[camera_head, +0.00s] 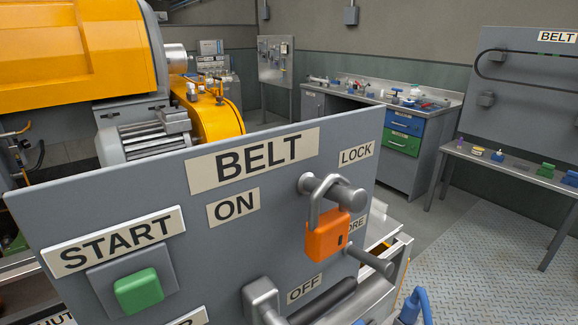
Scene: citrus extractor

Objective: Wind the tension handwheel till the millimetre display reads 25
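Neither the tension handwheel nor the millimetre display can be made out in this view. A grey control panel (80,212) fills the near foreground, with labels reading BELT, ON, OFF, LOCK and START. An orange padlock (325,236) hangs by its shackle at a peg on the panel's right part. A green button (138,291) sits under the START label. A grey switch part (262,297) shows at the bottom, cut off by the frame. The yellow-orange machine (80,50) stands behind the panel, with a finned grey motor (140,141) beside it. My gripper is not in view.
A workbench (452,101) with blue and green drawers stands at the back. A table (500,160) with small items stands at right, before a board marked BELT (520,90). A blue object (415,306) shows at the bottom. Tread-plate floor (480,255) at right looks clear.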

